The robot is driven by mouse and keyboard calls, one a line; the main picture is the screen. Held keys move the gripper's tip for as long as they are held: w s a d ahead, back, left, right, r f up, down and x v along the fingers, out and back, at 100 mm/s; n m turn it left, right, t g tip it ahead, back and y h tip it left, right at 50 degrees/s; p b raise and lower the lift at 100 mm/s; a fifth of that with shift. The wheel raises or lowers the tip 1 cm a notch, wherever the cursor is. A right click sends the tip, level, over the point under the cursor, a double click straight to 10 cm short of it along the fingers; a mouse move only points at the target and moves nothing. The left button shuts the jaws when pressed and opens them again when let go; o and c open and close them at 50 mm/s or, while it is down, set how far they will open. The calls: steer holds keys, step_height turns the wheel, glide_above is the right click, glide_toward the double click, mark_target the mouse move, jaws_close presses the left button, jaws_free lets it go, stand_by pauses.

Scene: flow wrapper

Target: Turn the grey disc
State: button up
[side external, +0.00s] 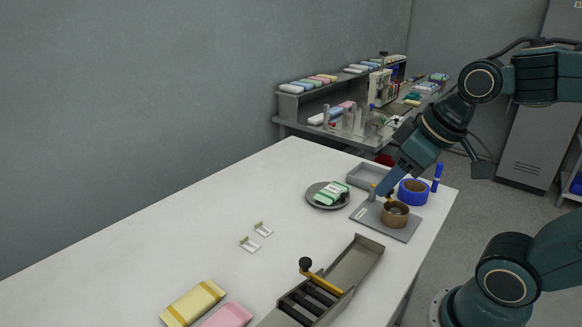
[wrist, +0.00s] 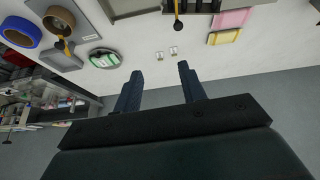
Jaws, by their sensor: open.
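The grey disc (side external: 313,199) lies flat on the white table, with a green and white packet (side external: 333,192) on top of it. In the wrist view the disc (wrist: 94,54) is left of and beyond my fingers, with the packet (wrist: 106,60) covering much of it. My gripper (wrist: 160,72) is open, with nothing between its two dark blue fingers. In the side view my gripper (side external: 385,184) is right of the disc and apart from it. It hangs in front of the grey stand, so its exact height is hard to tell.
A grey stand with a brown roll (side external: 396,213), a blue tape roll (side external: 413,191) and a blue marker (side external: 437,177) are right of the disc. A grey tray (side external: 368,174) is behind. The wrapper chute (side external: 356,262) and yellow and pink packs (side external: 193,302) are in front. The table's left is clear.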

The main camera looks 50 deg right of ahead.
mark_target(344, 194)
steer(key=w+d+f+n, duration=0.1)
steer(key=w+d+f, duration=0.6)
steer(key=w+d, duration=0.5)
steer(key=d+f+m+t, duration=0.1)
steer(key=d+f, duration=0.4)
steer(key=d, duration=0.3)
steer(key=d+f+t, duration=0.2)
steer(key=d+f, duration=0.3)
steer(key=d, duration=0.3)
steer(key=shift+d+f+m, duration=0.2)
steer(key=shift+f+m, duration=0.05)
steer(key=shift+m, duration=0.15)
steer(key=shift+w, duration=0.1)
steer(key=shift+x, duration=6.8)
steer(key=shift+w+d+r, duration=0.1)
steer(key=shift+w+d, duration=0.05)
jaws_close()
